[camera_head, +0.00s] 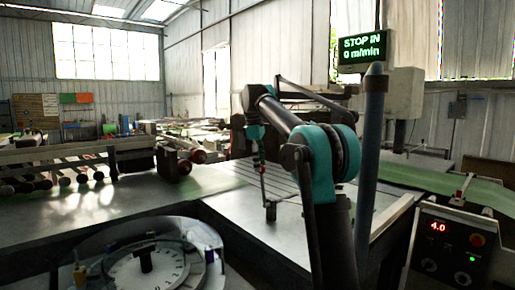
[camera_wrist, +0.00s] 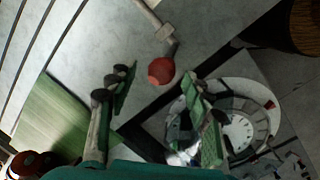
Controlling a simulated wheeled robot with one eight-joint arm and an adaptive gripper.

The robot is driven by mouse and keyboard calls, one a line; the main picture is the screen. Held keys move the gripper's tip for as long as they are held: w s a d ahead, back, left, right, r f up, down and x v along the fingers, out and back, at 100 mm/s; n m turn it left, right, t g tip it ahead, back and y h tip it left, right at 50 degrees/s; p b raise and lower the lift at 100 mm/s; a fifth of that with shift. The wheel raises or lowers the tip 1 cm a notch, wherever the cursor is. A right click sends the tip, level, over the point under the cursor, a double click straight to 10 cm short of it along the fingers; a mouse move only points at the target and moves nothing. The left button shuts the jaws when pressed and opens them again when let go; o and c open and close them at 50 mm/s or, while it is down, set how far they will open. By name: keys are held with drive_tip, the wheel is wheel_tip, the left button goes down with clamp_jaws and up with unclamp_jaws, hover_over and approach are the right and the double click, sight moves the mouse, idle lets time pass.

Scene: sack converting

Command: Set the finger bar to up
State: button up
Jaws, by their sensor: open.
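A lever with a red ball knob (camera_wrist: 161,71) and a pale metal rod rises from the grey table; I take it for the finger bar's handle, but no label shows. In the head view the lever (camera_head: 263,182) is small and stands tilted a little from upright over a dark foot. My gripper (camera_wrist: 159,84) is open, with green-padded fingers on either side of the knob in the wrist view. Whether the fingers touch the knob cannot be told. In the head view my gripper (camera_head: 257,145) hangs pointing down just above the lever.
A round dial (camera_head: 147,268) stands at the front left. A grey-blue post (camera_head: 370,165) rises right of my arm. A control box (camera_head: 452,250) reads 4.0, and a display (camera_head: 362,48) reads STOP IN 0 m/min. Rollers (camera_head: 80,176) lie at the left.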

wheel_tip(320, 180, up, 9)
drive_tip(key=a, duration=0.1)
drive_tip(key=shift+s+f, duration=0.2)
drive_tip(key=shift+s, duration=0.15)
drive_tip(key=shift+a, duration=0.15)
